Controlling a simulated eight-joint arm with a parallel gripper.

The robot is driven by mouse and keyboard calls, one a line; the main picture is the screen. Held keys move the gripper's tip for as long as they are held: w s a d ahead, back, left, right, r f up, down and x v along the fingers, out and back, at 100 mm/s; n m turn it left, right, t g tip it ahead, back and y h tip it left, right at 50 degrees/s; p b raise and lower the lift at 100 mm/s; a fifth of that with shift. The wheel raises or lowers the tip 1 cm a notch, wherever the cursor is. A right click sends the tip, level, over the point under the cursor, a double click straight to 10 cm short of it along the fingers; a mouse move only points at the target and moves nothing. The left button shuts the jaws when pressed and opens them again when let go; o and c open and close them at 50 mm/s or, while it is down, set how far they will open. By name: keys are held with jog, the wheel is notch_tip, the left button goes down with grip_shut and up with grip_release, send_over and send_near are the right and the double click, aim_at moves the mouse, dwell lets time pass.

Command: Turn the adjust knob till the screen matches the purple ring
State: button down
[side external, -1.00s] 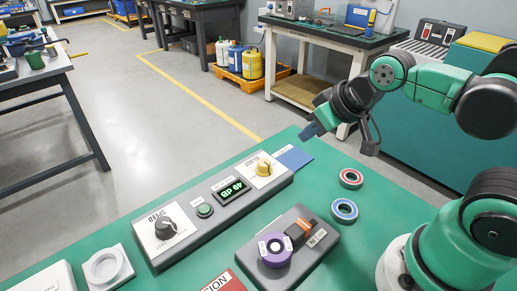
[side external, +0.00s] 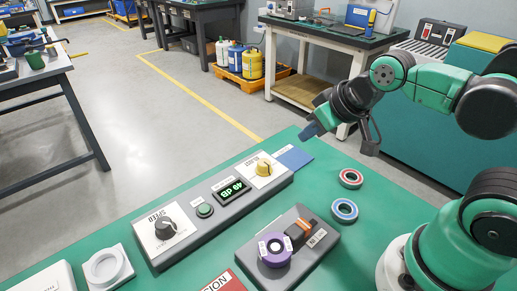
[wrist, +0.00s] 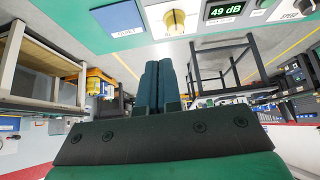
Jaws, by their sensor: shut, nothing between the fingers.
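The grey control panel (side external: 215,222) lies on the green table. Its yellow knob (side external: 263,168) is at the far right end; it also shows in the wrist view (wrist: 174,20). The lit green screen (side external: 231,190) beside it reads 49 dB, clearest in the wrist view (wrist: 226,10). The purple ring (side external: 275,250) lies on a grey block in front of the panel; its small white labels are too small to read. My gripper (side external: 311,132) is shut and empty, raised above the table beyond the panel's far right end, apart from the knob. Its closed fingers show in the wrist view (wrist: 158,88).
The panel also has a black SPEED knob (side external: 165,226) and a green button (side external: 204,210). Red (side external: 351,178) and blue (side external: 344,211) rings lie to the right. The grey block (side external: 320,240) bears an orange-and-black piece. A white round fixture (side external: 104,267) stands at the left.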

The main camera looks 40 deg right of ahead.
aim_at(264, 162)
dwell(0.4)
jog(key=c, duration=1)
grip_release()
jog(key=shift+w, duration=0.1)
jog(key=o, duration=0.4)
jog(key=shift+w+a+r+m+g, duration=0.1)
jog(key=shift+w+m+g, duration=0.1)
jog(key=shift+m+g, duration=0.1)
jog(key=shift+o, duration=0.7)
jog(key=w+m+g, duration=0.2)
jog(key=w, duration=0.1)
jog(key=shift+w+a+f+g, duration=0.2)
jog(key=shift+a+g, duration=0.1)
jog(key=shift+a, duration=0.1)
jog(key=w+f+m+g, duration=0.1)
jog(key=w+f, duration=0.1)
jog(key=w+a+f+m+g, duration=0.1)
jog(key=m+g, duration=0.1)
jog(key=shift+w+a+f+m, duration=0.15)
jog(key=shift+w+f+m, duration=0.15)
jog(key=shift+w+f, duration=0.1)
jog(key=shift+w+f+m+g, duration=0.2)
jog(key=shift+f+m+g, duration=0.1)
jog(key=shift+f+g, duration=0.15)
jog(key=shift+a+f, duration=0.1)
jog(key=shift+f, duration=2.65)
grip_shut()
